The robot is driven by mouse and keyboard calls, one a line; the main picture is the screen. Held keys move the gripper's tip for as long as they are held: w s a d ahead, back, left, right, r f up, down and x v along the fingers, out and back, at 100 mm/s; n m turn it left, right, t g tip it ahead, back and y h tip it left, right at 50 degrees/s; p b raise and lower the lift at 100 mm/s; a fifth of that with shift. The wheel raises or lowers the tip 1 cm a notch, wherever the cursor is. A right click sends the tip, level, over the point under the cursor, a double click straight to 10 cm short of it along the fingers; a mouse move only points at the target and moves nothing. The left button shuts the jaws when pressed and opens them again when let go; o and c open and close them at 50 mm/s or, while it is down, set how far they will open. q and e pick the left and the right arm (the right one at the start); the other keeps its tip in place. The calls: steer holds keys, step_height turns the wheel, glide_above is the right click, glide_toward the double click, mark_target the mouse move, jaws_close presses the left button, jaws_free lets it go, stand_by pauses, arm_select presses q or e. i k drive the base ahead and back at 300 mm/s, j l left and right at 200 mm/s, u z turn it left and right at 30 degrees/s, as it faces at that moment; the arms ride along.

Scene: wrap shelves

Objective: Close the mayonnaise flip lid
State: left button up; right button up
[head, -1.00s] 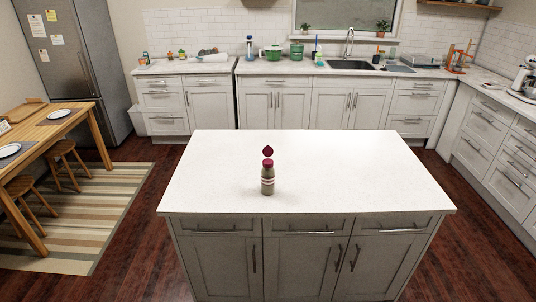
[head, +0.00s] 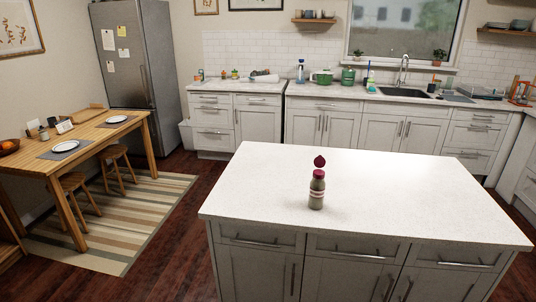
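The mayonnaise bottle (head: 316,193) stands upright on the white island top, left of its middle and close to the front edge. It has a pale greyish body with a label band and a dark red cap. Its flip lid (head: 319,161) is open and sticks up above the cap. Neither of my grippers shows in the head view.
The island's white top (head: 420,195) is otherwise bare. A wooden dining table (head: 100,133) with plates stands at the left, with stools beside it on a striped rug (head: 110,235). A fridge (head: 150,75) and counters line the back.

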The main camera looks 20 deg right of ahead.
mark_target(319, 162)
steer(key=i+j+u, duration=0.2)
steer(key=i+u, duration=0.2)
steer(key=i+j+u, duration=0.1)
steer(key=i+u, duration=0.25)
steer(key=i+l+u, duration=0.1)
steer(key=i+u, duration=0.3)
steer(key=i, duration=0.15)
steer(key=i+j+z, duration=0.1)
steer(key=i, duration=0.45)
steer(key=i+j+z, duration=0.1)
steer(key=i, duration=0.4)
steer(key=i+j, duration=0.2)
steer(key=i, duration=0.3)
steer(key=i+l+z, duration=0.25)
steer(key=z, duration=0.2)
steer(key=i+z, duration=0.95)
steer(key=i+j+z, duration=0.1)
steer(key=i+z, duration=0.2)
steer(key=z, duration=0.15)
steer(key=i+z, duration=0.2)
steer(key=z, duration=0.25)
steer(key=i+z, duration=0.25)
steer(key=z, duration=0.2)
steer(key=i+j+z, duration=0.1)
steer(key=z, duration=0.35)
steer(key=i+j+z, duration=0.2)
steer(key=z, duration=0.25)
steer(key=i+j, duration=0.05)
steer(key=i, duration=0.05)
